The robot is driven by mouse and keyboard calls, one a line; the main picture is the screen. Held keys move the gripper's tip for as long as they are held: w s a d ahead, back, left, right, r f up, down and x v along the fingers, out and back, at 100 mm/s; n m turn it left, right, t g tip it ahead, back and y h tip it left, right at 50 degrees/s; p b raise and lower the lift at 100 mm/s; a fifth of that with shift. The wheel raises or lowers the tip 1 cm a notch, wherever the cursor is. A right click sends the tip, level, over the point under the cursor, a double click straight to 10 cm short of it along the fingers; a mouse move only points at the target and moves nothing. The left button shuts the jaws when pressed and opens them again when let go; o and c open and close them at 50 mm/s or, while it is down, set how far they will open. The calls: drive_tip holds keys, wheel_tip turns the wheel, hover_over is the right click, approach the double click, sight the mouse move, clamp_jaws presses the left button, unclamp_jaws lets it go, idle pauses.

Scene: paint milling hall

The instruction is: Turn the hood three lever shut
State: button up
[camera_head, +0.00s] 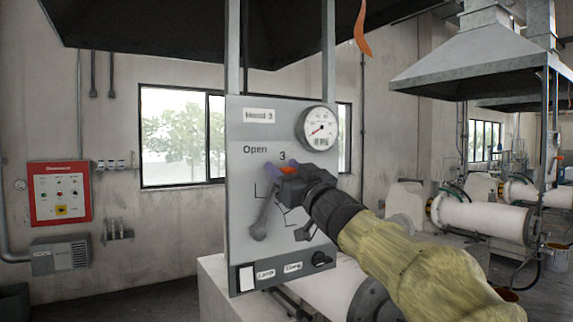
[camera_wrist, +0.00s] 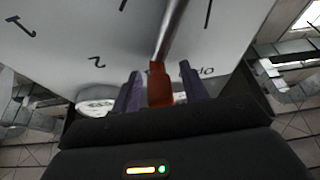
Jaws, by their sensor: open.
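The hood three lever is a grey metal rod (camera_head: 265,213) on the grey panel (camera_head: 240,130). It runs from a round hub low on the panel up to an orange-red grip (camera_head: 287,170), near the printed "Open" and "3". In the wrist view the rod (camera_wrist: 172,30) comes down to the grip (camera_wrist: 160,88). My gripper (camera_head: 281,174) is open at the grip. In the wrist view its two purple fingers (camera_wrist: 158,92) stand on either side of the grip, with narrow gaps. In the head view my gripper hides part of the panel's markings.
A round gauge (camera_head: 318,128) sits at the panel's upper right, and a black knob (camera_head: 321,258) at its lower right. A dark hood (camera_head: 150,30) hangs above. A red control box (camera_head: 60,193) is on the left wall. White mill drums (camera_head: 485,217) stand at right.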

clamp_jaws()
drive_tip(key=shift+d+f, duration=0.1)
drive_tip(key=w+d+f+m+h+b, duration=0.2)
drive_tip(key=f+m, duration=0.4)
drive_tip(key=m, duration=0.3)
drive_tip(key=w+d+f+m+t+h+b, duration=0.1)
drive_tip(key=w+d+f+m+h+b, duration=0.1)
drive_tip(key=d+f+m+h, duration=0.3)
drive_tip(key=shift+w+d+f+m+h, duration=0.25)
drive_tip(key=shift+w+f+m+h, duration=0.7)
drive_tip(key=shift+m, duration=1.35)
drive_tip(key=shift+s+f+y, duration=0.25)
drive_tip(key=shift+s+f, duration=0.05)
drive_tip(key=shift+f, duration=0.05)
